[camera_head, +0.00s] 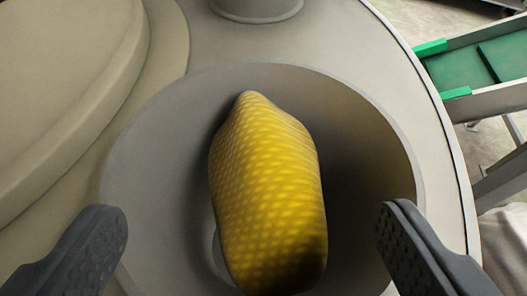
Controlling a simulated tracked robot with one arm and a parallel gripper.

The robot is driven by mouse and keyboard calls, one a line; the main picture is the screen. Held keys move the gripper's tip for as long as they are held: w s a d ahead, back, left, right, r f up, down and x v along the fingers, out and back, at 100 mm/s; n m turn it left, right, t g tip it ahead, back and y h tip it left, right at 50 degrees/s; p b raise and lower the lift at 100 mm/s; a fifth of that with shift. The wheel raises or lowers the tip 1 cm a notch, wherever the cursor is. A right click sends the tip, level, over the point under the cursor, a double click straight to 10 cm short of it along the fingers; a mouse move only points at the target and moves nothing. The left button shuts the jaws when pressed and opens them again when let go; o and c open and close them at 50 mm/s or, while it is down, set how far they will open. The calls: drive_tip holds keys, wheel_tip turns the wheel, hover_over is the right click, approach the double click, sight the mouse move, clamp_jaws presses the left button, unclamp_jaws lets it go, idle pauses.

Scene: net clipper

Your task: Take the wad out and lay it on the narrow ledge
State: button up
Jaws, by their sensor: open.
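The wad (268,190) is a yellow, net-textured lump. It sits upright in a round grey recess (370,150) of a large pale machine body. Its top end is narrower and its lower end is near the bottom edge of the picture. My gripper (250,228) is open, with one dark ridged finger at the lower left and the other at the lower right. The fingers are on either side of the wad, with a wide gap to it on each side. I cannot tell how deep the fingers are relative to the recess. I cannot make out which surface is the narrow ledge.
A raised rounded tan part (70,90) is at the left of the recess. A grey cylindrical stub (256,8) stands above it at the top. The machine's curved rim (440,110) runs down the right. Beyond it is a green conveyor (490,62) with grey rails.

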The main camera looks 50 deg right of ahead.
sight(266, 192)
drive_tip(key=shift+w+d+f, duration=0.15)
drive_tip(key=shift+d+f, duration=0.1)
drive_tip(key=shift+d, duration=0.2)
drive_tip(key=p+x, duration=0.1)
drive_tip(key=x, duration=0.3)
drive_tip(key=shift+d+f+p, duration=0.1)
drive_tip(key=shift+f+p, duration=0.2)
drive_tip(key=shift+r, duration=0.1)
drive_tip(key=c, duration=1)
